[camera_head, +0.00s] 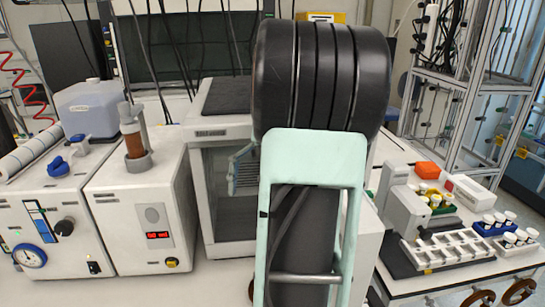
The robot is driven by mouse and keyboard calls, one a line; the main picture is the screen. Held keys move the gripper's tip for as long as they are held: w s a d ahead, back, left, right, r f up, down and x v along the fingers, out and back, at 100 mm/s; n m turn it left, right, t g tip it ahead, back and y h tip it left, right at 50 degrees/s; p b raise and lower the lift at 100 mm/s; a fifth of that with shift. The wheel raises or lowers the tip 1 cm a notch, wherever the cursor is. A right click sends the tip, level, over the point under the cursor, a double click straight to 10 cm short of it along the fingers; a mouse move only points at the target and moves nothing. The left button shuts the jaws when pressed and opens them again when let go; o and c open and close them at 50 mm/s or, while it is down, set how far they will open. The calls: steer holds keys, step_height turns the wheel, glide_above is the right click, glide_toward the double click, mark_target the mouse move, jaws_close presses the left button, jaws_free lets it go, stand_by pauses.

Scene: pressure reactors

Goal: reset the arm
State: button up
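My arm fills the middle of the head view, with a large black ribbed joint at the top and a pale green frame below it. My gripper and its fingertips cannot be made out. A small grey-green ribbed part (243,172) shows just left of the arm, in front of the open-fronted white cabinet (222,128); I cannot tell what it belongs to. The arm hides much of the cabinet's right side and the bench behind it.
Two white reactor units stand at left, one with a gauge (30,256), the other with a red display (158,235). A white rack (455,250) and several white-capped vials sit on the right bench, near an orange box (428,170). A metal frame (465,85) stands behind.

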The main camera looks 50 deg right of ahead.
steer(key=w+d+r+h, duration=0.1)
steer(key=d+r, duration=0.3)
steer(key=r, duration=0.3)
steer(key=shift+w+r+t, duration=0.3)
steer(key=shift+r+t, duration=0.05)
steer(key=shift+t, duration=0.05)
